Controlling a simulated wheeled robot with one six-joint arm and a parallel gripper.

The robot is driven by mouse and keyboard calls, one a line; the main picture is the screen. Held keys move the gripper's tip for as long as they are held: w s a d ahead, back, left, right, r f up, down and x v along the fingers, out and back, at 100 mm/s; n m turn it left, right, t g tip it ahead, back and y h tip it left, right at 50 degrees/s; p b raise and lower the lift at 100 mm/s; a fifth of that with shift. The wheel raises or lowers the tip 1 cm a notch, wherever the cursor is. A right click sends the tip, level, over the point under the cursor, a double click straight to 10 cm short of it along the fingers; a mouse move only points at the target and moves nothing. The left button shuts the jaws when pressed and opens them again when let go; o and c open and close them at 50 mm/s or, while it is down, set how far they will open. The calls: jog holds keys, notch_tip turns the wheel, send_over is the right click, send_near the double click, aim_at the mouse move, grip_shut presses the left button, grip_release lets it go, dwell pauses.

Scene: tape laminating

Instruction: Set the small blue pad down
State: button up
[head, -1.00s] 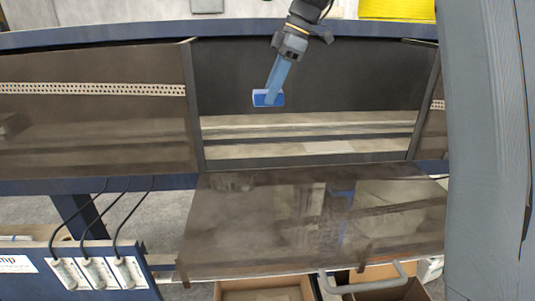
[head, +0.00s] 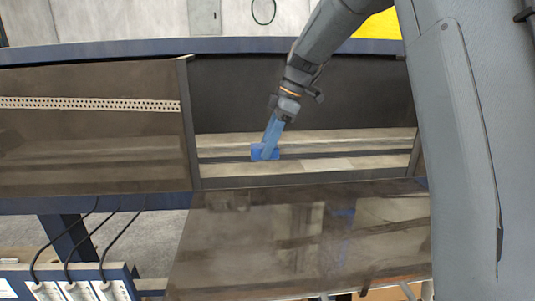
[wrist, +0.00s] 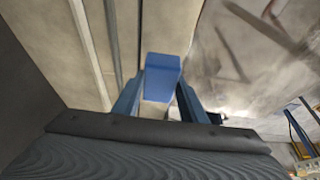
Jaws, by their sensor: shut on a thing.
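The small blue pad (head: 265,153) is at the tip of my gripper (head: 268,146), inside the open middle bay of the long cabinet. It also shows in the wrist view (wrist: 163,77), held between the two blue fingers of my gripper (wrist: 163,88). My gripper is shut on it. In the head view the pad overlaps the pale floor of the bay (head: 345,163) and its dark lengthwise strip. I cannot tell whether the pad touches the floor.
The bay's dark glass door (head: 300,240) hangs open toward me. A dark post (head: 188,120) bounds the bay on the left, and a closed glass panel (head: 90,140) lies beyond it. The bay floor around the pad looks clear. Several black cables (head: 75,235) hang at lower left.

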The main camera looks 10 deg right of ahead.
jog(key=shift+f+p, duration=0.55)
jog(key=shift+f, duration=1.2)
jog(key=shift+f, duration=0.1)
jog(key=o, duration=0.7)
jog(key=shift+o, duration=0.2)
jog(key=p+v, duration=0.5)
jog(key=v, duration=0.7)
